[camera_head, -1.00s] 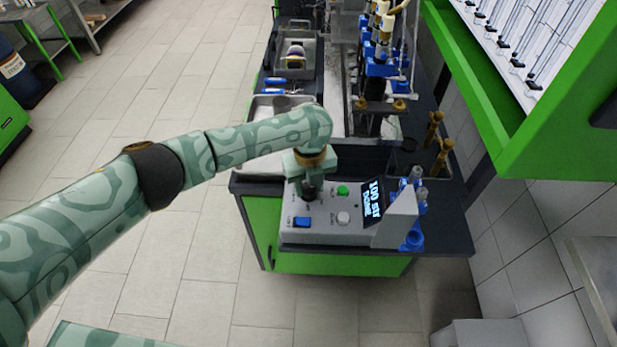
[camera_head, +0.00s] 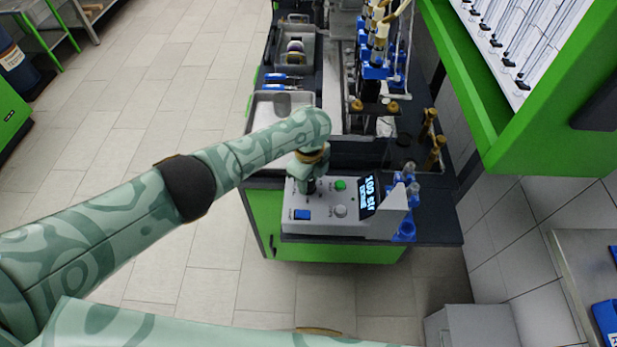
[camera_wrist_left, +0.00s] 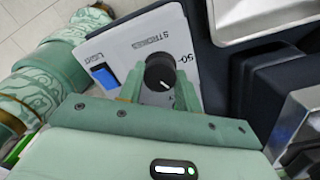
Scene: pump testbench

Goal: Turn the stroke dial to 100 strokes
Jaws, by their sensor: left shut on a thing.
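The stroke dial (camera_wrist_left: 160,74) is a round black knob with a white pointer mark, beside the printed word STROKES in the left wrist view. My left gripper (camera_wrist_left: 157,82) has one finger on each side of it and is shut on it. In the head view the left gripper (camera_head: 309,184) reaches down onto the grey control box (camera_head: 325,222) and mostly hides the dial. The tilted display (camera_head: 369,195) reads 100 str, with a second line too small to read surely. My right gripper is not in view.
On the box are a blue switch (camera_head: 302,214), a green button (camera_head: 340,185) and a grey knob (camera_head: 340,211). Blue fittings (camera_head: 404,230) stand to its right. Metal trays (camera_head: 270,105) and pump parts lie behind.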

